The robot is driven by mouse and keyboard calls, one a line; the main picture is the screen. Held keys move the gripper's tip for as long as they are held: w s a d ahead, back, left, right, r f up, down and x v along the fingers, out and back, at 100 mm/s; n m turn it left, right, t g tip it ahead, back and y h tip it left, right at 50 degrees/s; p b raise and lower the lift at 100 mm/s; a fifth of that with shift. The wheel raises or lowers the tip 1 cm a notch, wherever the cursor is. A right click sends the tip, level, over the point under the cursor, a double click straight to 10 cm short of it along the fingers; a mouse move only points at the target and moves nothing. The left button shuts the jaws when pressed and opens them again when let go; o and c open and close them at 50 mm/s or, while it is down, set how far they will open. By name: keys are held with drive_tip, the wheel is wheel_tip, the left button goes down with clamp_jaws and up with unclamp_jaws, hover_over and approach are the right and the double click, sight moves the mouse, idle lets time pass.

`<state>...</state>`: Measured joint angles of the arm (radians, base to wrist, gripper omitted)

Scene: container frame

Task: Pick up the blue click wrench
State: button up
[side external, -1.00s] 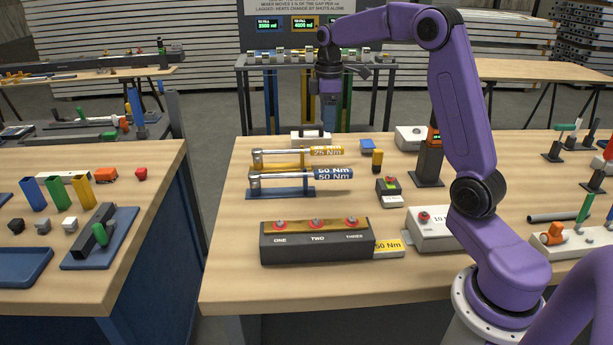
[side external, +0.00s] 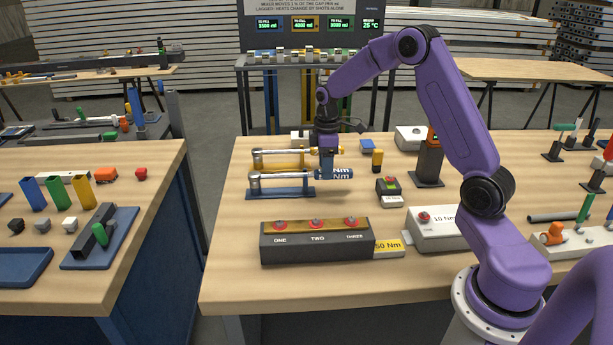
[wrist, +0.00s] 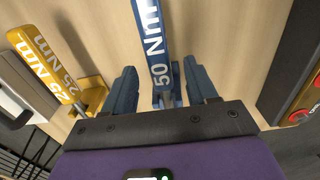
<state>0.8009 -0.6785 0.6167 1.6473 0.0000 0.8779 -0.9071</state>
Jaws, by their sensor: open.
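The blue click wrench (side external: 283,176) is marked 50 Nm and lies level on a blue stand (side external: 290,193) in the side view. Its blue handle (wrist: 152,40) runs between the fingers in the wrist view. My gripper (side external: 328,172) points down over the handle end. Its two blue fingers (wrist: 162,92) are open, one on each side of the handle. I cannot tell whether either finger touches it. A yellow wrench (side external: 280,153) marked 25 Nm lies on a yellow stand just behind, and shows at left in the wrist view (wrist: 45,60).
A black box with red buttons ONE, TWO, THREE (side external: 316,243) stands in front of the wrenches. A small box with buttons (side external: 388,186) and a yellow upright piece (side external: 377,160) stand to the right. Bare table lies left of the stands.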

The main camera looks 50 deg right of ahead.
drive_tip(key=shift+f, duration=1.15)
drive_tip(key=shift+r, duration=0.1)
clamp_jaws()
